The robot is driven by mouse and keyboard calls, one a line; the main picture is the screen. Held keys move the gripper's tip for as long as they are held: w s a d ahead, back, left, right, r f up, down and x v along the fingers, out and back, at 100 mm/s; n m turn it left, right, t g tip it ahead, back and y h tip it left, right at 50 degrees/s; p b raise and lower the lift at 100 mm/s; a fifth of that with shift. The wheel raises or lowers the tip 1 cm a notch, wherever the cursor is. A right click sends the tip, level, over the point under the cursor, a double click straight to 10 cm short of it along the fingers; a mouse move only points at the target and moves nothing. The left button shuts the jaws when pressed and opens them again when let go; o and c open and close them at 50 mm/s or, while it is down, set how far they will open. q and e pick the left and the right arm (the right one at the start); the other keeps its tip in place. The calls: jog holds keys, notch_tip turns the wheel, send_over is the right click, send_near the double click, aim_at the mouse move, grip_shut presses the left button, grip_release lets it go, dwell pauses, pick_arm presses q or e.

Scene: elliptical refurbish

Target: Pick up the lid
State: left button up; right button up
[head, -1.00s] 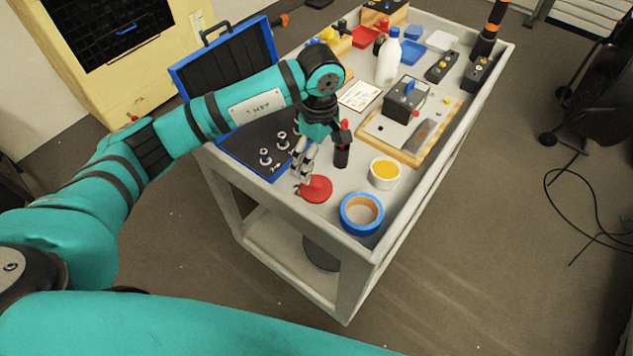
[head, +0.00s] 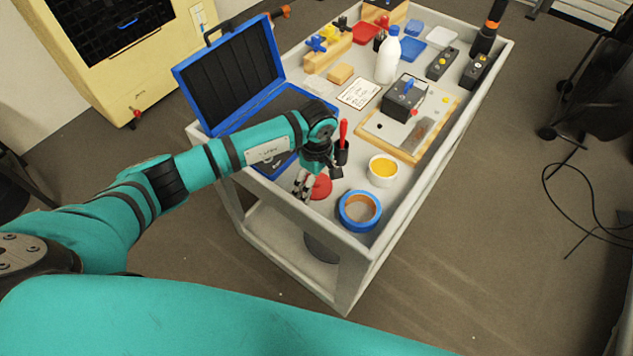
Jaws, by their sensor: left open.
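The red round lid (head: 322,187) lies flat on the grey cart top, near its front left edge. My right gripper is not in view.
A blue tape roll (head: 360,211) and a white tub with yellow contents (head: 383,171) stand right of the lid. The open blue case (head: 232,77) lies behind my arm. The cart has a raised rim (head: 398,205).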

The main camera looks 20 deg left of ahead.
pick_arm(q)
jog(key=shift+r, duration=0.1)
jog(key=c, duration=1)
